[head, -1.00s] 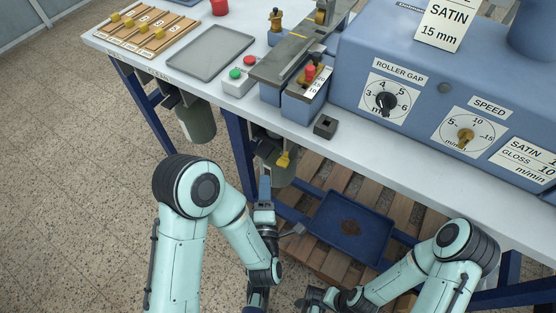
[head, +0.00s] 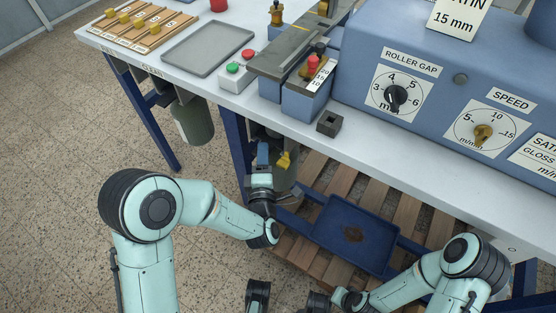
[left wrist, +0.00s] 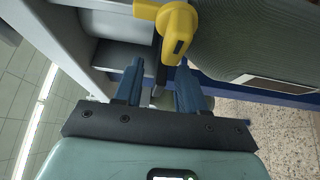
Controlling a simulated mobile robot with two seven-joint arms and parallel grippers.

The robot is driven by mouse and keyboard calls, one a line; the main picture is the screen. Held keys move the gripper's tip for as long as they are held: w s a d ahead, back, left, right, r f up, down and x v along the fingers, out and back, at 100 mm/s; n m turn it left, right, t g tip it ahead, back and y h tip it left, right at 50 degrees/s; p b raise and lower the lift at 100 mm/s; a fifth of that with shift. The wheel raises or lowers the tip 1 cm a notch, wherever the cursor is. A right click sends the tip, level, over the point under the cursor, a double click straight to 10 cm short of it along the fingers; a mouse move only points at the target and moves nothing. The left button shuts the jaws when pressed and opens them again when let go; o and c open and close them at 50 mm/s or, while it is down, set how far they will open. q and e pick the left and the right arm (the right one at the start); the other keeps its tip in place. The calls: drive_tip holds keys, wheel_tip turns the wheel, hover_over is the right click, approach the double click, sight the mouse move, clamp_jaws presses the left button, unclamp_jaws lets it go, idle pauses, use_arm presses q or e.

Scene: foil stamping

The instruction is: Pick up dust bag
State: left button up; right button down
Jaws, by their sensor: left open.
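A second grey-green bag (head: 194,122) hangs further left. My right gripper (head: 318,301) is low at the bottom edge, its jaws unclear.
The table (head: 180,72) carries a grey tray (head: 208,48), a button box (head: 236,76) and the blue machine (head: 440,75). Below, a blue tray (head: 335,255) with a brown patch lies on a wooden pallet (head: 400,215). A blue leg (head: 238,150) stands close to my left gripper.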

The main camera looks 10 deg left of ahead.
use_arm(q)
drive_tip(key=shift+x, duration=1.25)
clamp_jaws()
idle(0.4)
